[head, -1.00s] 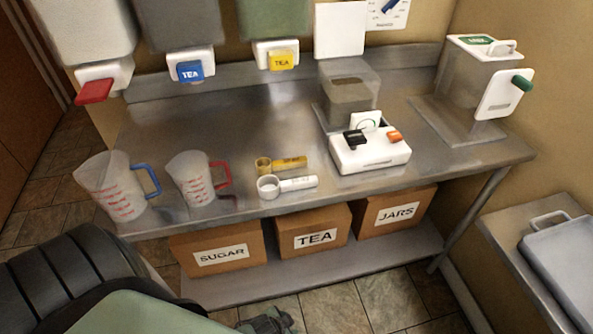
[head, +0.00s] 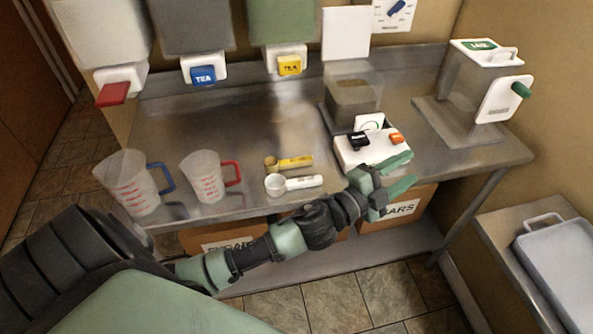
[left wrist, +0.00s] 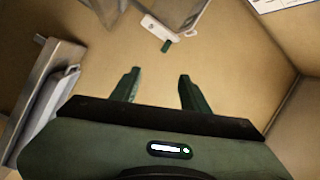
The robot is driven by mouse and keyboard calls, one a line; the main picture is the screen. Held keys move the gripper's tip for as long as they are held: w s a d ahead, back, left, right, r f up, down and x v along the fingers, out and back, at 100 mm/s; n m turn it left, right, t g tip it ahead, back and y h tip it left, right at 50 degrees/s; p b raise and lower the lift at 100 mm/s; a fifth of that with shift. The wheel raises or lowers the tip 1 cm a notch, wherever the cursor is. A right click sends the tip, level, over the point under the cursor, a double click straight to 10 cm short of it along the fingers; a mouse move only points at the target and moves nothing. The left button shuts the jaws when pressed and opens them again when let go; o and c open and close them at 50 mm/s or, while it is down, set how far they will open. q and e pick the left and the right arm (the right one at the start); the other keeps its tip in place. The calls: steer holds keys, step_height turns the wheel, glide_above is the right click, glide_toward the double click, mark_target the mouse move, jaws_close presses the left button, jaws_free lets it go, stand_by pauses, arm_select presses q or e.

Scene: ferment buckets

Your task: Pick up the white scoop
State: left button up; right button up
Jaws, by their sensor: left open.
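The white scoop (head: 294,184) lies on the steel table near its front edge, with its round cup to the left and its handle pointing right. My left gripper (head: 402,174) reaches in from the left and is open and empty. It is to the right of the white scoop, in front of the white device, apart from the scoop. In the left wrist view the open fingers (left wrist: 157,90) show with nothing between them, and the scoop is not in that view. My right gripper is not in view.
A yellow scoop (head: 289,162) lies just behind the white one. Two measuring jugs, blue-handled (head: 134,182) and red-handled (head: 207,177), stand to the left. A white device (head: 362,150) stands behind my gripper. Dispensers with coloured taps hang above, and boxes sit on the lower shelf.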

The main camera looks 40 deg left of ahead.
arm_select(q)
steer(key=s+d+r+m+g+h, duration=0.2)
steer(key=d+r+m+g+h, duration=0.35)
steer(key=d+m+h, duration=0.55)
steer(key=m+g+y+p, duration=0.1)
steer(key=m+g+y, duration=1.1)
steer(key=m+y, duration=0.5)
glide_above(307, 178)
steer(key=shift+n+y, duration=0.4)
steer(key=shift+n, duration=0.1)
steer(key=f, duration=1)
steer(key=shift+s+d, duration=0.2)
step_height(307, 178, down, 6)
steer(key=p, duration=0.3)
steer(key=shift+w+a, duration=0.1)
steer(key=shift+a, duration=0.05)
steer(key=shift+f, duration=0.65)
jaws_close()
